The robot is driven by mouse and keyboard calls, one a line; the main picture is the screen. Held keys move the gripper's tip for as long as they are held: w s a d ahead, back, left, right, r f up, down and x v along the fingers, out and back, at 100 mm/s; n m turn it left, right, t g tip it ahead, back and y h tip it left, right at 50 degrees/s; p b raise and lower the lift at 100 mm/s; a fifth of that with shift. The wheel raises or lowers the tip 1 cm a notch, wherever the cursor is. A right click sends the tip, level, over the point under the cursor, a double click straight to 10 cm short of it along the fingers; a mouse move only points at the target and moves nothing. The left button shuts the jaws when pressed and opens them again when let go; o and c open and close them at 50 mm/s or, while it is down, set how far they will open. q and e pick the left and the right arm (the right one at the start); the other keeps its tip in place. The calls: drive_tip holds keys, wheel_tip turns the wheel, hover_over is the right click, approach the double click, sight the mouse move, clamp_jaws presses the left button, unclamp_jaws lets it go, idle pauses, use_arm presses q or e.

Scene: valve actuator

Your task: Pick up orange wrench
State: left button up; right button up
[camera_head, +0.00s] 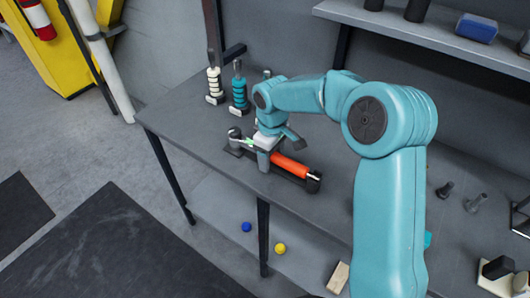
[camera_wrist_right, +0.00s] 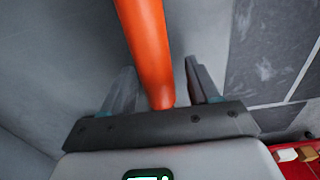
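The orange wrench (camera_head: 289,165) lies on the grey workbench near its front edge, with its grey head to the left and a black end to the right. My right gripper (camera_head: 268,156) is over the middle of the wrench and hides part of it. In the right wrist view, the orange handle (camera_wrist_right: 147,50) runs between the two fingers of my right gripper (camera_wrist_right: 162,85). A gap shows on each side of the handle, so the gripper is open around it. My left gripper is not in view.
A white-ringed tool (camera_head: 214,84) and a teal-ringed tool (camera_head: 239,92) stand behind the wrench. A shelf (camera_head: 430,35) overhangs the back right. The bench's left end (camera_head: 175,120) is clear.

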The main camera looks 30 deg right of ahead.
drive_tip(key=c, duration=0.5)
clamp_jaws()
drive_tip(key=shift+w, duration=0.1)
drive_tip(key=shift+r, duration=0.1)
